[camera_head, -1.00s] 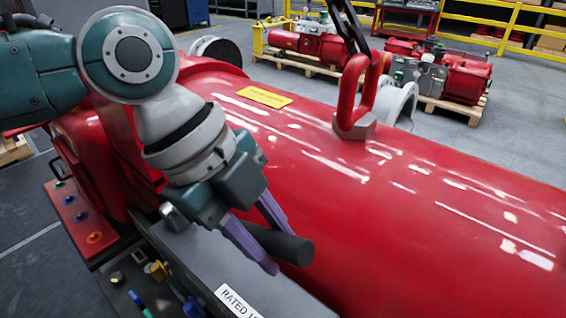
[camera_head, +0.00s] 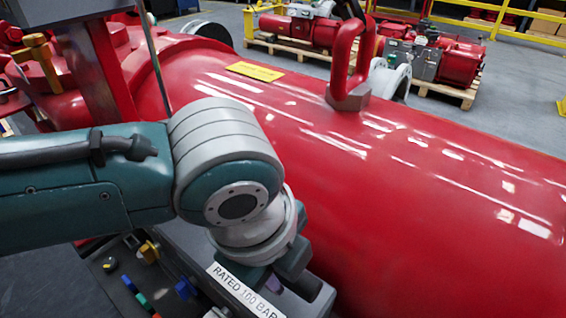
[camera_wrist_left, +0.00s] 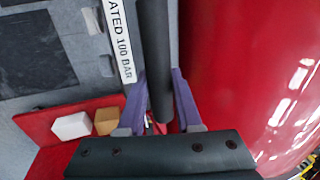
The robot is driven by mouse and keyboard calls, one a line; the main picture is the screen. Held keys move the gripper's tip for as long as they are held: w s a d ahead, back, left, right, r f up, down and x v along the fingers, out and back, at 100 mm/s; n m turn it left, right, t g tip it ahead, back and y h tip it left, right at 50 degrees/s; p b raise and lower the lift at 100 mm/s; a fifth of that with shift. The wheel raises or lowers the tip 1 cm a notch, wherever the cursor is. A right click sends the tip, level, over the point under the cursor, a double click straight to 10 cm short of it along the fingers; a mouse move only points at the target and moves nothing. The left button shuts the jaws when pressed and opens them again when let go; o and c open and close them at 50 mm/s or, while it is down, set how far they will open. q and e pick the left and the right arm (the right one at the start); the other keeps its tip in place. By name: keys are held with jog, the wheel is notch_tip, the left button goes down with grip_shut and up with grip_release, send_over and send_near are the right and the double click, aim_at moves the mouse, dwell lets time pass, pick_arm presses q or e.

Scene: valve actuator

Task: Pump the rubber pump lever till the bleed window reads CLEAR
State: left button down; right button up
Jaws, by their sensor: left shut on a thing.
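The pump lever is a dark grip-covered bar (camera_wrist_left: 154,45); in the left wrist view it runs between the two purple fingers of my left gripper (camera_wrist_left: 160,80), which are shut on it. In the head view the lever's end (camera_head: 302,287) sticks out just past my wrist, low beside the grey housing with the "RATED 100 BAR" label (camera_head: 245,292). My left gripper (camera_head: 275,284) is mostly hidden there behind my wrist, with only a bit of purple finger showing. I cannot make out the bleed window or its reading. My right gripper is not in view.
The large red cylinder (camera_head: 400,210) with a red lifting eye (camera_head: 347,65) lies close on the right. Coloured knobs (camera_head: 150,250) sit on the panel at lower left. In the left wrist view a red tray (camera_wrist_left: 38,125) holds white and tan blocks (camera_wrist_left: 72,126).

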pick_arm(q)
jog(key=c, duration=0.6)
grip_release()
jog(key=shift+r, duration=0.1)
jog(key=v, duration=1)
jog(key=shift+c, duration=0.2)
